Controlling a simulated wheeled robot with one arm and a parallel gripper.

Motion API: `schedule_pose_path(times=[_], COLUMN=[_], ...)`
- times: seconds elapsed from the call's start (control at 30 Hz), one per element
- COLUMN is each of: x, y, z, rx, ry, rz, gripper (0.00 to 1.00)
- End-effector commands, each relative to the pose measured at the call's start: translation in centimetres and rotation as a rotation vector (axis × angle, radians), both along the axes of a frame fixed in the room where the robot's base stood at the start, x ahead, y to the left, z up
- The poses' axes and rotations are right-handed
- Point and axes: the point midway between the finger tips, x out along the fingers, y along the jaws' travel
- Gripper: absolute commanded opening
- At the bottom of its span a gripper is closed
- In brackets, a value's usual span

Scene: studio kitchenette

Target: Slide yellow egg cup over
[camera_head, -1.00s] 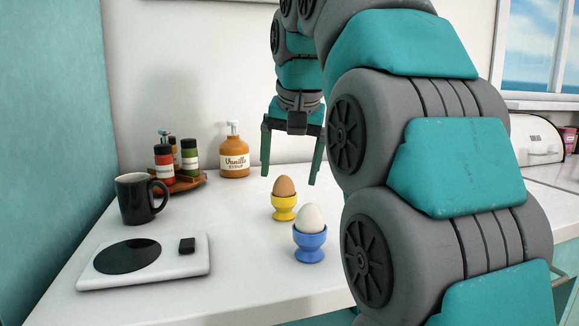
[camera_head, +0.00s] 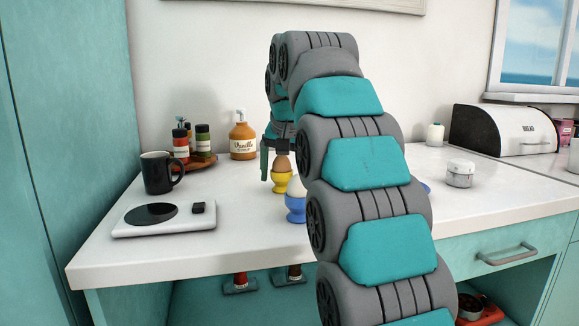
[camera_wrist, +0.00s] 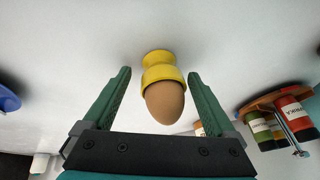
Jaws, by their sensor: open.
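The yellow egg cup (camera_head: 282,184) stands upright on the white counter with a brown egg (camera_head: 282,163) in it. In the wrist view the egg cup (camera_wrist: 163,72) and egg (camera_wrist: 165,104) lie between the two green fingers of my gripper (camera_wrist: 159,75). The gripper is open, with visible gaps on both sides of the cup. In the head view one finger shows just left of the cup, and my arm hides the other. The blue egg cup (camera_head: 296,209) with a white egg stands in front and right of the yellow one, partly hidden by my arm.
A black mug (camera_head: 158,175), white scale (camera_head: 165,222), syrup bottle (camera_head: 243,138) and bottle tray (camera_head: 203,163) stand to the left and behind. Another blue item (camera_head: 426,188) peeks past my arm. Counter in front is clear.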

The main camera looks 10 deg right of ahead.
Motion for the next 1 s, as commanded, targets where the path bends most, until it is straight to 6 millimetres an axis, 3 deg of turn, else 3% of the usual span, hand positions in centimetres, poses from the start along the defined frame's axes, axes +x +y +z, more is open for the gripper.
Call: schedule_pose_path(times=[0.27, 1.0], x=[0.22, 0.20], y=[0.04, 0.03], z=[-0.11, -0.10], rx=[0.000, 0.000], ry=[-0.002, -0.002], rz=[0.000, 0.000], gripper=[0.91, 0.09])
